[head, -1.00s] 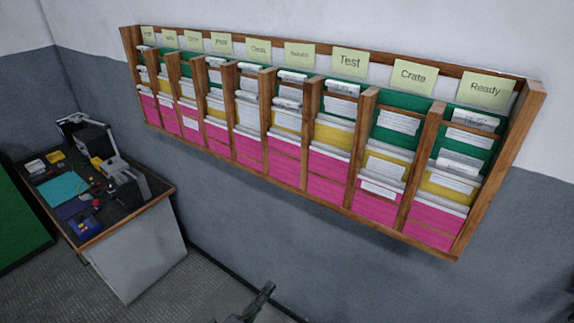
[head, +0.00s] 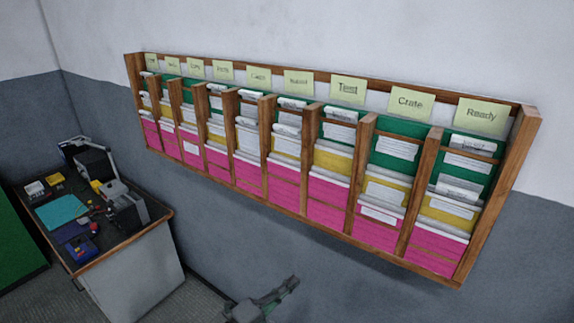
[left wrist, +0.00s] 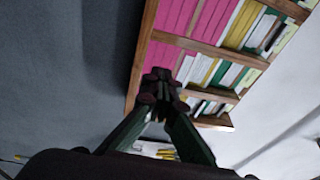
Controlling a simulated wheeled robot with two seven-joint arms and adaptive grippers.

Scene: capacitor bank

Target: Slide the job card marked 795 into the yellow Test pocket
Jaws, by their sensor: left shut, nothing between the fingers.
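The wooden pocket rack (head: 452,276) hangs on the wall, with green, yellow and pink pockets in columns. The Test label (head: 347,90) tops the third column from the right. The yellow Test pocket (head: 332,162) is in that column's middle, with white cards showing above it. Card numbers are too small to read, so I cannot tell which card is 795. My left gripper (head: 294,281) is below the rack, apart from it. In the left wrist view its fingers (left wrist: 158,85) are shut and empty, with the rack (left wrist: 222,52) behind them. My right gripper is not in view.
A workbench (head: 120,245) with a dark top, boxes and small parts stands at the left. A green panel (head: 18,230) is at the far left edge. The wall (head: 225,235) below the rack is bare. Wooden dividers separate the columns.

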